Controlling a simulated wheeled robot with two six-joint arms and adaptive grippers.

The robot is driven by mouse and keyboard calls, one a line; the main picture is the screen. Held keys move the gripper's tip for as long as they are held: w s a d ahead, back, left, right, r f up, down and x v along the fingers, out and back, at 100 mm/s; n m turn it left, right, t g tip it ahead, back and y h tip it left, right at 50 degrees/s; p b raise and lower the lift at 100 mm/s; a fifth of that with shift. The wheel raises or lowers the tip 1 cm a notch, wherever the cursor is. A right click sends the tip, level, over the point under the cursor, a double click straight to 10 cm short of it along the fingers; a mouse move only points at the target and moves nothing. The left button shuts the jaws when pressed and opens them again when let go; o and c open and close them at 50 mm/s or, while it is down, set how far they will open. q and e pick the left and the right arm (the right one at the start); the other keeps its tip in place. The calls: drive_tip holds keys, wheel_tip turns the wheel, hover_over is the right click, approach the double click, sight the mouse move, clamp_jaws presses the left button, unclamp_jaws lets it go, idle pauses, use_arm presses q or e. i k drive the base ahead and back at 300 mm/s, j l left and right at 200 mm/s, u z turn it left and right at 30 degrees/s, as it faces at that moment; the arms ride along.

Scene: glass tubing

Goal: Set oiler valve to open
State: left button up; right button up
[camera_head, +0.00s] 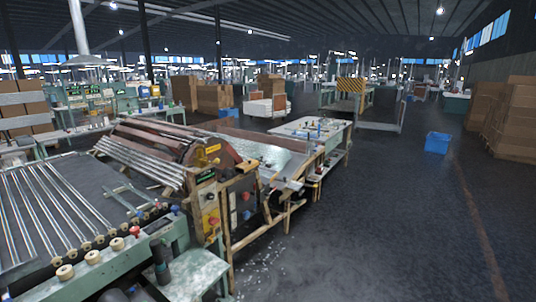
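A glass tubing machine stands at the left, with a bed of long glass tubes (50,210) sloping toward me. Small knobs line its near edge, among them a red knob (135,231) and a blue knob (175,210). Several wooden-looking rollers (93,257) sit on the green front rail. A control panel (211,215) with a yellow patch and red buttons stands right of them. I cannot tell which part is the oiler valve or how it is set. Neither of my grippers can be made out.
A long work table (312,129) extends behind the machine. A green metal ledge (195,275) juts out low at the front. A blue bin (437,142) stands on the floor near stacked cardboard boxes (515,120). The dark floor (380,220) at right is clear.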

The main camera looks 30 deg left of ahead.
sight(204, 162)
drive_tip(key=i, duration=2.6)
drive_tip(key=u, duration=2.45)
drive_tip(key=l, duration=0.1)
